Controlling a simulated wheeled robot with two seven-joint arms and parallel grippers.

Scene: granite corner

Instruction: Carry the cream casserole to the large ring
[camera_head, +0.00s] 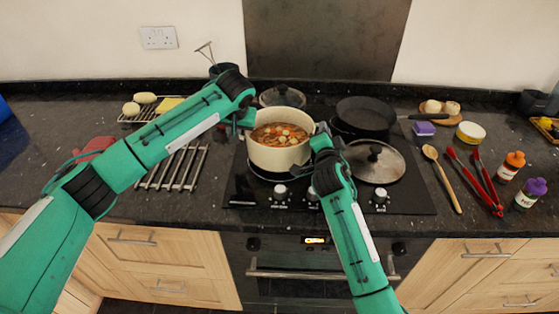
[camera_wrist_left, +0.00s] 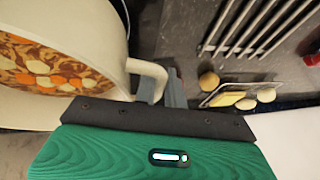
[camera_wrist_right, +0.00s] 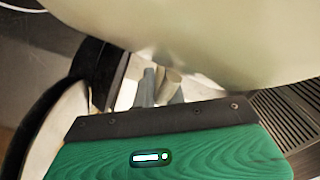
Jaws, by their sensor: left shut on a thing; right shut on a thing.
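The cream casserole (camera_head: 280,156), full of soup with orange and pale pieces, is level over the left front of the black hob (camera_head: 240,190). A ring's edge (camera_head: 262,174) shows just below it; most of that ring is hidden, and I cannot tell if the pot touches it. My left gripper (camera_head: 243,120) is shut on the pot's left handle, which shows in the left wrist view (camera_wrist_left: 150,72). My right gripper (camera_head: 321,142) is shut on the right handle, which shows in the right wrist view (camera_wrist_right: 170,85).
A dark frying pan (camera_head: 366,114) stands at the hob's back right, with a glass lid (camera_head: 374,162) in front of it. Another glass lid (camera_head: 283,97) lies behind the casserole. A metal rack (camera_head: 176,168) is to the left; a wooden spoon (camera_head: 442,178) and red tongs (camera_head: 482,180) lie right.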

